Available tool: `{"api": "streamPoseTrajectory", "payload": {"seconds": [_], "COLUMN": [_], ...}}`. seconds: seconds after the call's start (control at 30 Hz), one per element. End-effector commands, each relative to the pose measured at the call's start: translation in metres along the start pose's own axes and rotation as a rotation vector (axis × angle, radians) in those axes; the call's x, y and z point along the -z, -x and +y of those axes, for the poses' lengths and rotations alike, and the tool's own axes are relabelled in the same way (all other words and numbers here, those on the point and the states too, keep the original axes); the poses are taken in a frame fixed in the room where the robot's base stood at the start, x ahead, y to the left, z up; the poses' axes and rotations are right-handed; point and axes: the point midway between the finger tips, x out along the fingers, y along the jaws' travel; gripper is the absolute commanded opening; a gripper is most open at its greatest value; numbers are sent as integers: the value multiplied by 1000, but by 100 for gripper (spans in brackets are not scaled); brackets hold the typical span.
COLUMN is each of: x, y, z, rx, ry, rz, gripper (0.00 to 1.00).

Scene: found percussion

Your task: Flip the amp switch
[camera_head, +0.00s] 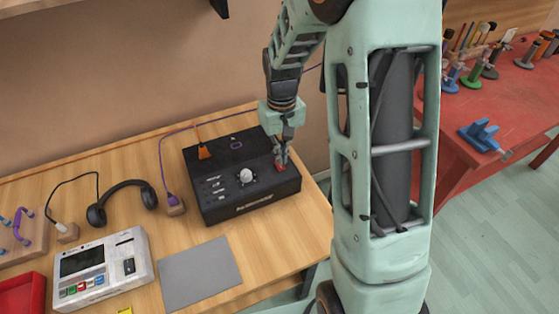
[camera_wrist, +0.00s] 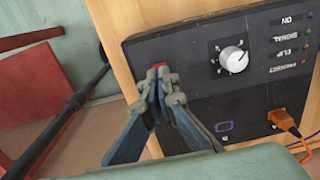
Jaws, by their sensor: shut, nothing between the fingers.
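The amp (camera_head: 222,196) is a black box lying on the wooden table, with a white knob (camera_head: 246,176), small labelled indicators and an orange plug (camera_head: 204,152) on its top. A small red switch (camera_head: 281,168) sits near its right edge. My gripper (camera_head: 281,158) points down at the switch, its fingers shut and empty. In the wrist view the gripper's fingertips (camera_wrist: 161,78) are together right by the red switch (camera_wrist: 159,65), which is mostly hidden behind them. I cannot tell whether they touch it or which way the switch is set.
Headphones (camera_head: 122,200), a white device with a screen (camera_head: 104,269) and a grey mat (camera_head: 200,273) lie left and in front of the amp. A purple cable plug (camera_head: 174,203) stands beside it. A red table (camera_head: 475,122) is at the right.

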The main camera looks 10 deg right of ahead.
Motion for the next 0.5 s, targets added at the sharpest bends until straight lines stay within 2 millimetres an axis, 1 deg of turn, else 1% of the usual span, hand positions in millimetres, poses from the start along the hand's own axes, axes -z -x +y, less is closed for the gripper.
{"api": "streamPoseTrajectory", "payload": {"seconds": [0.03,0.5], "x": [0,0], "y": [8,44], "z": [0,0], "rx": [0,0], "ry": [0,0], "rz": [1,1], "gripper": [0,0]}}
